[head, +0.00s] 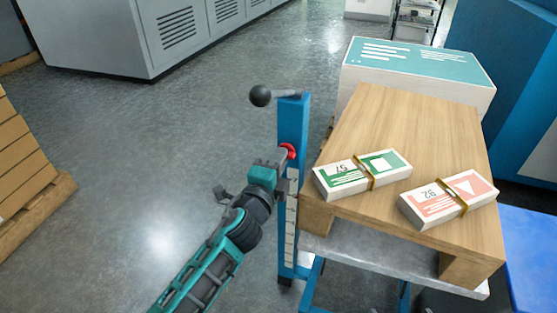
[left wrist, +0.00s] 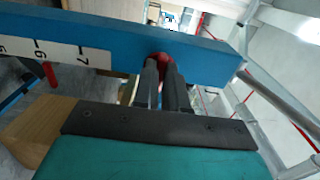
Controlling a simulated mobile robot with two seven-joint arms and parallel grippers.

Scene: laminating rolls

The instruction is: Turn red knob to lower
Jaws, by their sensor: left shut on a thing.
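The red knob (head: 289,151) sits on the side of a blue upright post (head: 293,120) beside the wooden table. In the left wrist view the knob (left wrist: 159,59) shows at the lower edge of the blue post (left wrist: 110,35), between and behind my fingertips. My left gripper (head: 284,158) is at the knob and shut on it; the fingers hide part of it. The left gripper also shows in the left wrist view (left wrist: 165,75). A white scale with numbers (left wrist: 50,52) runs along the post. My right gripper is not in view.
A black ball-ended handle (head: 261,95) sticks out left from the post's top. Open floor lies left.

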